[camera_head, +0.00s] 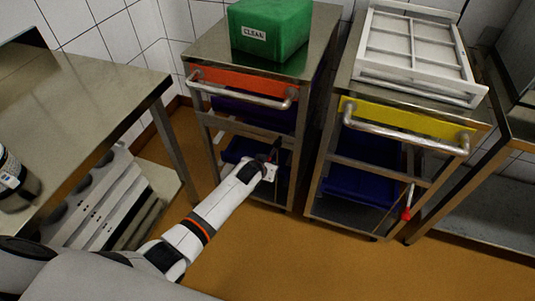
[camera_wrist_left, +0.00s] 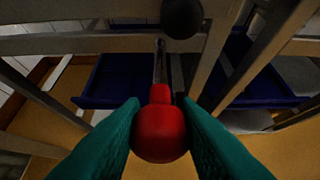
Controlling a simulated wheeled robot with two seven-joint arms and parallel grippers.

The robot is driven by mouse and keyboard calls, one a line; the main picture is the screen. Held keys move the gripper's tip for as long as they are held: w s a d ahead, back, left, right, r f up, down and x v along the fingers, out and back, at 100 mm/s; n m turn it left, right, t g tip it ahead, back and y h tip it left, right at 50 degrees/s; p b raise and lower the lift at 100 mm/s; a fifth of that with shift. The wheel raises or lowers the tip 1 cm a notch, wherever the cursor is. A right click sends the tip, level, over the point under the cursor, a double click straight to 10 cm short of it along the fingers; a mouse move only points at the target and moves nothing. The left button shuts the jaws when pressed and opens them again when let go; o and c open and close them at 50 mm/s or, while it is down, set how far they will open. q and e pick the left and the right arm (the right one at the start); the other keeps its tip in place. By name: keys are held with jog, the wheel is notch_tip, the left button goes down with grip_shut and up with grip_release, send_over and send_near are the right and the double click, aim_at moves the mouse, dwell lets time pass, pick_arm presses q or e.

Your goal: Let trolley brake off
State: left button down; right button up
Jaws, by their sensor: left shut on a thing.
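Two steel trolleys stand side by side: one with an orange panel (camera_head: 225,78) and one with a yellow panel (camera_head: 425,121). My left gripper (camera_head: 272,168) is low at the front right of the orange-panel trolley. In the left wrist view, its teal fingers are closed on both sides of a red knob (camera_wrist_left: 160,132) on a thin metal brake lever (camera_wrist_left: 159,62). In the head view the gripper hides most of this lever. The yellow-panel trolley has a similar red-handled lever (camera_head: 407,206) at its lower right. My right gripper is not in view.
A green CLEAN box (camera_head: 272,27) sits on the orange-panel trolley, and a white gridded frame (camera_head: 417,50) on the other. A steel table (camera_head: 75,85) is at left, with white panels (camera_head: 100,200) below. Orange floor (camera_head: 300,255) is open in front of the trolleys.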

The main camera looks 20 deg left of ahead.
aim_at(271, 154)
pick_arm(q)
jog(key=shift+w+r+g+p, duration=0.2)
jog(key=shift+r+g+p, duration=0.15)
jog(key=shift+r+p, duration=0.3)
jog(key=shift+w+r+g+p, duration=0.2)
jog(key=shift+r+g+p, duration=0.2)
jog(key=shift+p, duration=0.4)
jog(key=shift+w+r+g+p, duration=0.3)
jog(key=shift+r+g+p, duration=0.4)
jog(key=shift+p, duration=0.25)
jog(key=shift+w+r+p, duration=0.3)
jog(key=shift+w+r, duration=0.15)
jog(key=shift+r, duration=0.05)
jog(key=c, duration=1.1)
grip_release()
jog(key=shift+c, duration=0.2)
jog(key=shift+s+f, duration=0.15)
jog(key=shift+f, duration=0.05)
